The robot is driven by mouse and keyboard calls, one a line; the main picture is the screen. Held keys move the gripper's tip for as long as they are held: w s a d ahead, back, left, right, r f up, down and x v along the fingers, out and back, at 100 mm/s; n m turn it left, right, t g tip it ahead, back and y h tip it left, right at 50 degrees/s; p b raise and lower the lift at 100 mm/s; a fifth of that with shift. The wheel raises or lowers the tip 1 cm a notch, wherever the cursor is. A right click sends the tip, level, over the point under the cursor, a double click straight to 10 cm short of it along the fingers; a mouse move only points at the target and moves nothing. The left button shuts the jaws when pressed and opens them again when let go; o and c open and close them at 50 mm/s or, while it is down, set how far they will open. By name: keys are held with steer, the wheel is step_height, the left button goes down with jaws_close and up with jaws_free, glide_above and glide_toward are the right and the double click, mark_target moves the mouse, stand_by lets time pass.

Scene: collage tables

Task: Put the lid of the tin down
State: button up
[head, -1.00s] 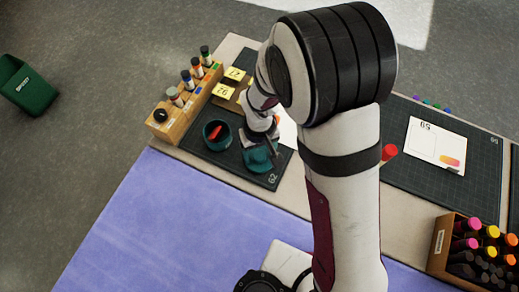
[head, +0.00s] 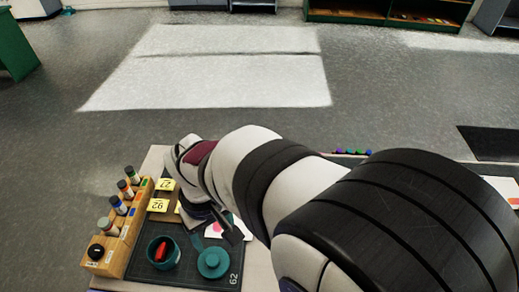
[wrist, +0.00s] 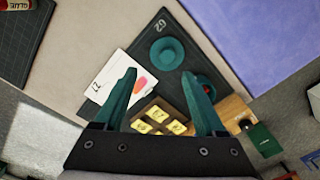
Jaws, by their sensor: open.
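The teal lid (head: 213,263), round with a knob, lies flat on the dark mat numbered 62 (head: 233,281). The open teal tin (head: 153,262) stands to its left with a red thing (head: 161,251) inside. In the wrist view the lid (wrist: 165,53) lies beyond my fingertips, clear of them. The tin (wrist: 213,82) is partly hidden there behind my right finger. My gripper (wrist: 158,77) is open and empty, its fingers wide apart above the table. In the head view my gripper (head: 230,233) is just behind the lid, partly hidden by my arm.
A wooden rack (head: 118,250) with several capped bottles stands left of the tin. Yellow-labelled blocks (head: 160,205) sit behind the tin. A white card with an orange-pink picture (wrist: 118,80) lies near my left finger. My arm hides much of the table's right side.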

steer(key=s+d+r+m, duration=0.3)
steer(key=s+d+m, duration=0.2)
steer(key=d, duration=0.3)
steer(key=s+d+r+m+y, duration=0.1)
steer(key=s+d+r+m, duration=0.2)
steer(key=s+d+m, duration=0.3)
steer(key=d+m, duration=0.2)
steer(key=d, duration=0.1)
steer(key=shift+s+d+y, duration=0.25)
steer(key=shift+s+y, duration=0.05)
